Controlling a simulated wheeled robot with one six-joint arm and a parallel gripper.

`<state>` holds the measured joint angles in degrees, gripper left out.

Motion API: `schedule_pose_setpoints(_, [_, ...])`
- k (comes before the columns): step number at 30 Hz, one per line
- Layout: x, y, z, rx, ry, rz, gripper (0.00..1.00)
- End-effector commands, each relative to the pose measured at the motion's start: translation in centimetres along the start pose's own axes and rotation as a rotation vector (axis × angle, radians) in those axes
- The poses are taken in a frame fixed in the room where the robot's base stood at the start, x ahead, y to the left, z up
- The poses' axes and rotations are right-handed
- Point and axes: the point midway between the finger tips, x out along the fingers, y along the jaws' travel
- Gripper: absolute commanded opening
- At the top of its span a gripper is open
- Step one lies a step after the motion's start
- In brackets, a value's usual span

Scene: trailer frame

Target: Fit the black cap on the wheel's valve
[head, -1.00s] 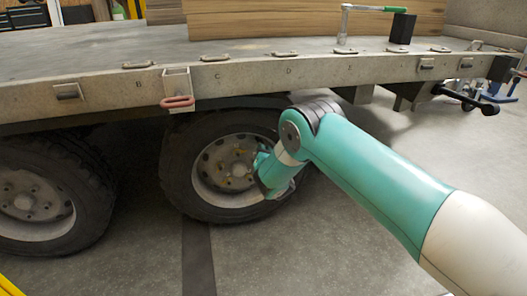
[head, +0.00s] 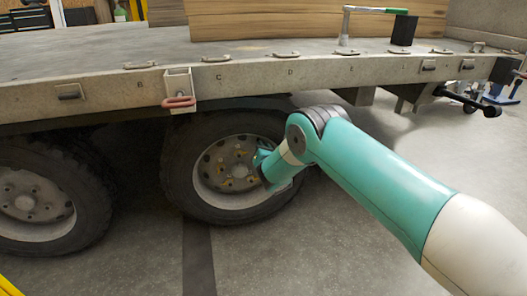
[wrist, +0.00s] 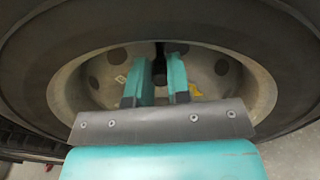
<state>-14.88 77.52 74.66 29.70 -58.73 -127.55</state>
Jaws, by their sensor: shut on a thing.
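The wheel (head: 211,184) under the trailer is upright, with a pale, worn rim and a dark tyre. My gripper (head: 262,160) is at the right part of this rim, and its wrist hides some of it. In the wrist view, my gripper's two teal fingers (wrist: 161,78) point at the rim (wrist: 98,65). They are shut on a small dark thing, seemingly the black cap (wrist: 159,70), in the gap between them. The valve cannot be made out, and I cannot tell whether the cap touches it.
A second wheel (head: 36,204) stands to the left. The trailer bed's edge (head: 330,72) runs above my arm, with a red-handled latch (head: 179,102) over the wheel. The grey floor (head: 290,250) in front of the wheel is clear.

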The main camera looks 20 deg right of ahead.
Motion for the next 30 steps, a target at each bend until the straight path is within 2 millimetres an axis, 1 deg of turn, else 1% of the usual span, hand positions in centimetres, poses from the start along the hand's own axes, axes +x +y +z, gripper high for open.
schedule_pose_setpoints(1, [0.1,0.0,0.0,0.000,0.000,0.000,0.22])
schedule_pose_setpoints(4, [0.1,-0.1,0.0,0.000,0.000,-0.001,0.45])
schedule_pose_setpoints(5, [0.1,-0.1,0.1,0.000,0.000,-0.002,0.47])
schedule_pose_setpoints(15, [0.1,-0.6,0.2,-0.002,-0.002,-0.011,0.47])
schedule_pose_setpoints(16, [0.1,-0.6,0.2,-0.002,-0.002,-0.011,0.39])
schedule_pose_setpoints(17, [0.1,-0.6,0.2,-0.002,-0.002,-0.011,0.40])
schedule_pose_setpoints(21, [0.1,-0.6,0.2,-0.003,-0.003,-0.010,0.38])
schedule_pose_setpoints(26, [0.0,-0.5,0.2,-0.003,-0.003,-0.010,0.39])
schedule_pose_setpoints(30, [-1.0,-0.5,0.3,-0.005,-0.003,-0.011,0.45])
